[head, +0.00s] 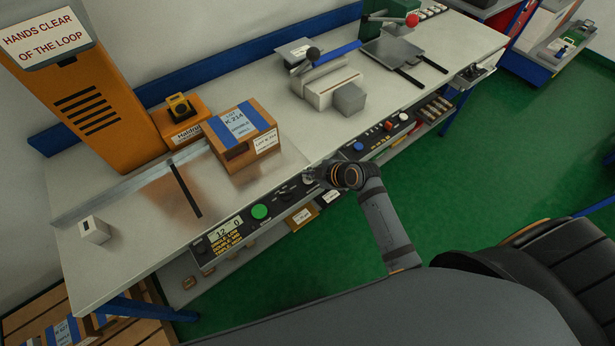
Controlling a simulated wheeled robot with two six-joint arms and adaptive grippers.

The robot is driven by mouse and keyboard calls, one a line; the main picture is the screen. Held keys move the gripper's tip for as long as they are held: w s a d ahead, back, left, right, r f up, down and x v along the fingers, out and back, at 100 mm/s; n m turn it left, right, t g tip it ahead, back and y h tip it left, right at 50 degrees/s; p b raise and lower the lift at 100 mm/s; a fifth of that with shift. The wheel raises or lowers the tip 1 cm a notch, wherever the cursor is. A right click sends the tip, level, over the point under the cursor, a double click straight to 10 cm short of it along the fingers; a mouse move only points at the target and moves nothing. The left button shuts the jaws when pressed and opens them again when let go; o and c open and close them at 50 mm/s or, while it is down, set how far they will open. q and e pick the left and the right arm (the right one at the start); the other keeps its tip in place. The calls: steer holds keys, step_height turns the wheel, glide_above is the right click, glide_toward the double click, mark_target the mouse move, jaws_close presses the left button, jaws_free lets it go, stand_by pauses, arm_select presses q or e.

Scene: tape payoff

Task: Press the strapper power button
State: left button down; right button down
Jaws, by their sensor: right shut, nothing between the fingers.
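The strapper's front panel (226,243) runs along the near edge of the bench, with a small display and printed lines at its left end. A large round green button (259,211) sits on it, right of the display; its label is too small to read, so I cannot tell whether it is the power button. Black controls (287,195) lie to its right. My right gripper (309,178) is shut and empty at the panel edge, right of the green button and apart from it. I cannot tell whether its tips touch the panel. My left gripper is out of view.
A cardboard box (240,141) with blue tape stands on the bench behind the panel. An orange machine column (85,95) stands at the left. Blue (358,146) and red (389,126) buttons lie farther right along the edge. Green floor is free in front.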

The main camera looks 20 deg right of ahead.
mark_target(310, 181)
step_height(310, 181, up, 6)
steer(key=p, duration=0.5)
steer(key=s+d+r+m+g+h, duration=0.25)
steer(key=s+d+m, duration=0.25)
steer(key=s+m, duration=0.3)
steer(key=s+d+r+m+g+h, duration=0.1)
steer(key=s+d+m+g+h, duration=0.2)
steer(key=s+m, duration=0.6)
steer(key=s+d+f+n+b, duration=0.1)
steer(key=s+d+f+b, duration=0.1)
steer(key=f, duration=1.3)
steer(key=s+d+f+n+b, duration=0.1)
steer(key=s+d+f+b, duration=0.15)
steer(key=f, duration=1.25)
steer(key=s+f+g+b, duration=0.1)
steer(key=s+f, duration=1.7)
steer(key=shift+b, duration=0.3)
